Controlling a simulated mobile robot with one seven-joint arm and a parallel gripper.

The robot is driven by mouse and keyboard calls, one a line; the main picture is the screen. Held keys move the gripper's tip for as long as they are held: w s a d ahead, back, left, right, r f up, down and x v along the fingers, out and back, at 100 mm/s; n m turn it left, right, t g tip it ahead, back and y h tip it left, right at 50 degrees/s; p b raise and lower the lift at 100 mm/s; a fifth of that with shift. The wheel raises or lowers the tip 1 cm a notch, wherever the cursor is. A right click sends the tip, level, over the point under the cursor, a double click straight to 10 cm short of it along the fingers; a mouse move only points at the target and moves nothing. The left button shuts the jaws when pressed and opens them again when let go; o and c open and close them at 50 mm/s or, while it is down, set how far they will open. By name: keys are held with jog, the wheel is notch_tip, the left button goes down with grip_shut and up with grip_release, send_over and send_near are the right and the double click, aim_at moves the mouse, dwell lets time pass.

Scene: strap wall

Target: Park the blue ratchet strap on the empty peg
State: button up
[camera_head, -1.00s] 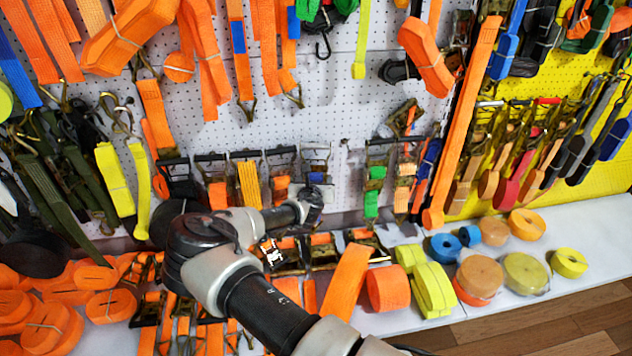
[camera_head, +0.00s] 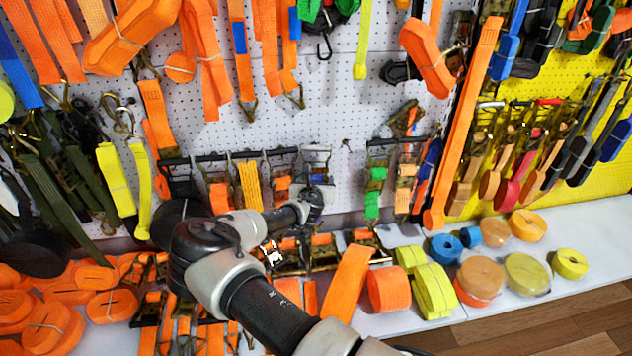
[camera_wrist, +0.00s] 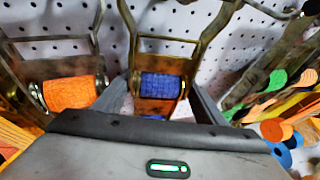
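The blue ratchet strap (camera_head: 317,179) hangs on the white pegboard at the right end of a row of ratchets. In the wrist view its blue webbing roll (camera_wrist: 161,86) sits in a metal frame, roughly centred ahead of my gripper (camera_wrist: 158,104). One finger is on each side of the ratchet, with what looks like a gap to each, so the gripper appears open. In the head view my gripper (camera_head: 312,198) is just below and in front of the strap, partly hiding it. The empty peg (camera_head: 346,145) shows just right of the strap, before the green-strapped ratchet.
An orange ratchet (camera_wrist: 69,92) hangs close on the left of my gripper. A green-strapped ratchet (camera_head: 374,190) hangs to the right. Below, a white shelf (camera_head: 590,235) carries several rolled straps, including an orange roll (camera_head: 388,289).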

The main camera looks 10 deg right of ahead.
jog(key=shift+o, duration=1.2)
jog(key=shift+a, duration=0.1)
